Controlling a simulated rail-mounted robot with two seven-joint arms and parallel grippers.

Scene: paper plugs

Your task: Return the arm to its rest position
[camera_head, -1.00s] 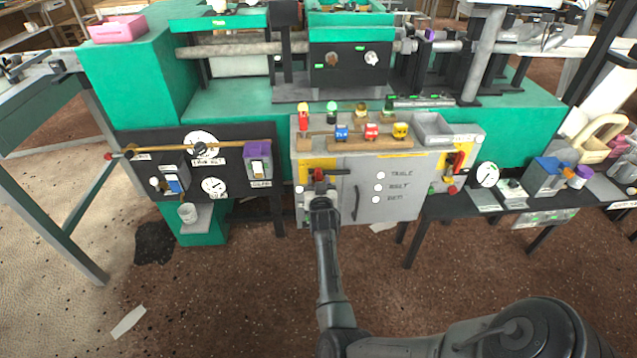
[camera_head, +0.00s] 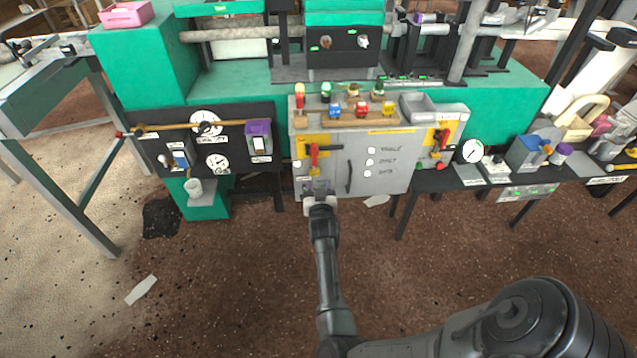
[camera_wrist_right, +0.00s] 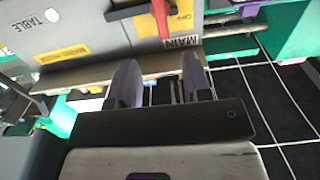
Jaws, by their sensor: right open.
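My right arm comes in from the lower right in the head view. Its gripper (camera_head: 317,188) is at the lower left of the grey cabinet (camera_head: 400,160), just below a red lever (camera_head: 314,158). In the right wrist view the two dark fingers (camera_wrist_right: 160,82) stand apart with nothing between them. The red lever (camera_wrist_right: 161,17) is above and beyond the fingertips there, beside a yellow OFF label and a MAIN label, apart from the fingers. My left gripper is not in view.
A wooden rack (camera_head: 345,115) with several coloured plugs sits on the cabinet, next to a grey tray (camera_head: 425,108). A black gauge panel (camera_head: 235,170) is at left, and a bench with a dial (camera_head: 473,151) at right. The brown floor in front is mostly open.

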